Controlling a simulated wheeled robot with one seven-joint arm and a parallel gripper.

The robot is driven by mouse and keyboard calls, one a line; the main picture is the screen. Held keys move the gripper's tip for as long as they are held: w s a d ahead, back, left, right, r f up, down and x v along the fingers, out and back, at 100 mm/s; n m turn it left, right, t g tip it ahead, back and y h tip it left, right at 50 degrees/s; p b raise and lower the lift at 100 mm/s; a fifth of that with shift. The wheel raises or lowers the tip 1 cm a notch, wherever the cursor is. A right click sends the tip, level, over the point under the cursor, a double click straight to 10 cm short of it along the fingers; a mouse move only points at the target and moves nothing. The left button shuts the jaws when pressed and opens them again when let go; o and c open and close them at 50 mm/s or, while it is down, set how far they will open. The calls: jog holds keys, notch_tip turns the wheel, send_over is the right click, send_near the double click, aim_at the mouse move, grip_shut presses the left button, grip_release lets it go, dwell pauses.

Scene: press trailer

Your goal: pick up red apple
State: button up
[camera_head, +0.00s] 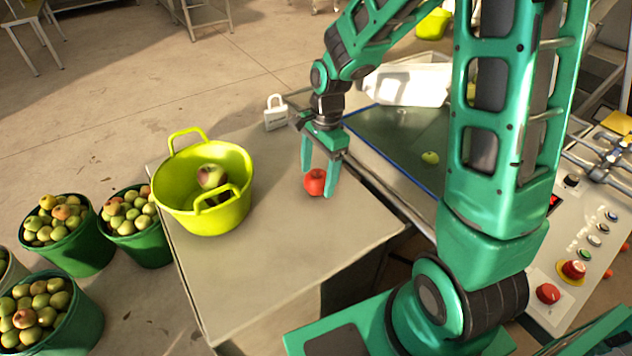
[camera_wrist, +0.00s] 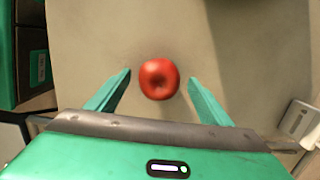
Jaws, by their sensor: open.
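The red apple (camera_head: 315,182) sits on the grey table top (camera_head: 280,255), right of the yellow-green basket. My gripper (camera_head: 320,183) is above the table with its fingers pointing down, one on either side of the apple in the head view. In the wrist view the apple (camera_wrist: 159,79) lies centred between the two green fingertips of my gripper (camera_wrist: 160,76), with a gap on each side. The fingers are open and nothing is held. The head view does not show clearly how far the fingertips are above the table.
A yellow-green basket (camera_head: 176,200) holding fruit stands on the table to the left. A white padlock-shaped object (camera_head: 276,117) stands at the table's back edge. A blue-edged tray (camera_head: 395,135) with a small green fruit (camera_head: 430,158) adjoins on the right. Green buckets of apples (camera_head: 128,238) stand left.

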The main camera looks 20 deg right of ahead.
aim_at(317, 173)
jog(key=shift+a+f, duration=0.1)
jog(key=shift+f, duration=0.75)
jog(key=c, duration=1.2)
jog(key=shift+c, duration=0.2)
jog(key=shift+r, duration=0.15)
notch_tip(317, 173, up, 10)
jog(key=shift+f, duration=0.1)
